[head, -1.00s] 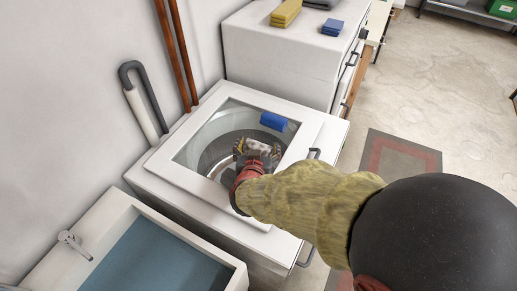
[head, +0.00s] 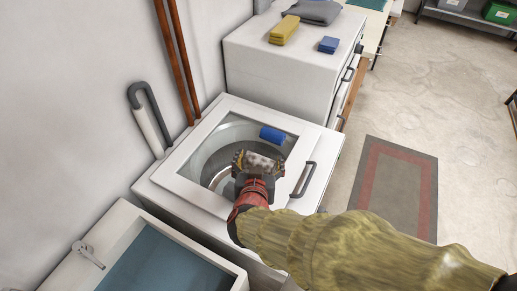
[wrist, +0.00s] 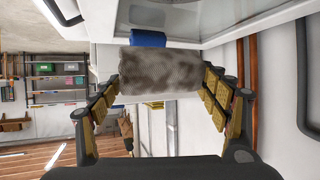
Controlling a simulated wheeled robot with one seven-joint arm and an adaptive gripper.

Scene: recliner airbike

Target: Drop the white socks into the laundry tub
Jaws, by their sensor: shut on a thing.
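The white socks (head: 264,161), a rolled bundle with grey-brown mottling, are between the fingers of my gripper (head: 258,166). In the wrist view the socks (wrist: 160,72) span the gap, with a finger pressed at each end. My gripper is shut on them and hangs over the glass top of the white washer (head: 170,182). The laundry tub (head: 192,239), a white basin with a blue inside, is at the lower left of the head view. My gripper is to the right of the tub and beyond it, not over it.
A blue roll (head: 272,134) lies on the washer's glass top, just beyond my gripper. A grey handle (head: 303,179) sticks up at the washer's right. Yellow (head: 285,29), blue (head: 329,45) and grey folded cloths lie on the white cabinet behind. A faucet (head: 88,254) stands at the tub's left.

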